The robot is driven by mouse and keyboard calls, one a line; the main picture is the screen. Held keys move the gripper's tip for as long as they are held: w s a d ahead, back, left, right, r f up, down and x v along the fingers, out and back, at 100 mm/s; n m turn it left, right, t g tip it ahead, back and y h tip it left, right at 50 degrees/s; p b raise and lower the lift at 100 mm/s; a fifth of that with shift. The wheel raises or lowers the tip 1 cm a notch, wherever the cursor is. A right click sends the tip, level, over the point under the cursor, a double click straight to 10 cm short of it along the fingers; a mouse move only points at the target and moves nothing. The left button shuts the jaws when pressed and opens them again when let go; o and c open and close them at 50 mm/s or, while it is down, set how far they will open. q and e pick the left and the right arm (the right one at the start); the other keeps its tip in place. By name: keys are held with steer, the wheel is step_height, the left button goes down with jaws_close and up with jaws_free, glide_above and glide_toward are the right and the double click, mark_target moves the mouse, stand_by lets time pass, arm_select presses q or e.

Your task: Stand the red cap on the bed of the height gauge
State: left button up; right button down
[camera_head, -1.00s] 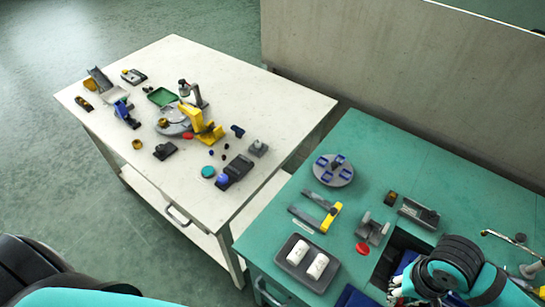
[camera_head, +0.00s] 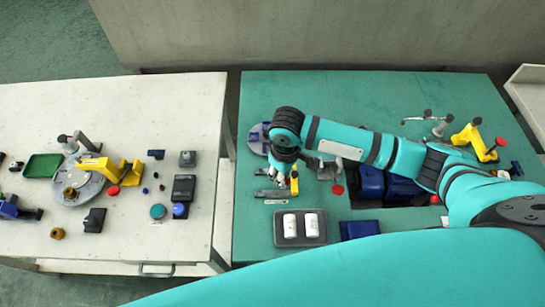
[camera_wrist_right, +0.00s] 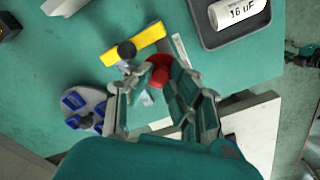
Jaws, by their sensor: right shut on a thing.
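My right gripper (camera_head: 284,183) is over the left part of the green table. In the wrist view the right gripper (camera_wrist_right: 153,82) is shut on a red cap (camera_wrist_right: 159,74), which shows between the fingertips. Just beyond it is a grey device with a yellow bar (camera_wrist_right: 143,42) and a dark knob; I take it for the height gauge. In the head view its yellow part (camera_head: 294,182) shows beside the gripper, and its grey rails (camera_head: 270,194) lie partly under the gripper. I cannot tell whether the cap touches the gauge. My left gripper is not in view.
A dark tray (camera_head: 280,240) with two white cylinders stands close in front. A round grey plate with blue pieces (camera_wrist_right: 80,108) lies near the gripper. Another red piece (camera_head: 338,189) lies beside a grey block, near an opening with blue bins (camera_head: 370,182). The white table (camera_head: 120,235) is cluttered.

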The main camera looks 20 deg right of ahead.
mark_target(274, 183)
steer(key=w+n, duration=0.1)
steer(key=w+a+n, duration=0.1)
steer(key=w+f, duration=0.1)
steer(key=shift+w+a+f+n+b, duration=0.1)
steer(key=shift+a+n+b, duration=0.15)
steer(key=shift+n+b, duration=0.15)
step_height(274, 183, down, 3)
steer(key=b, duration=0.3)
steer(key=shift+b, duration=0.35)
steer(key=shift+f, duration=0.95)
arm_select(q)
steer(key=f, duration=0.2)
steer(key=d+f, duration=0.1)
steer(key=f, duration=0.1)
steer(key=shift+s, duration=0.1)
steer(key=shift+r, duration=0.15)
arm_select(e)
steer(key=shift+f, duration=0.1)
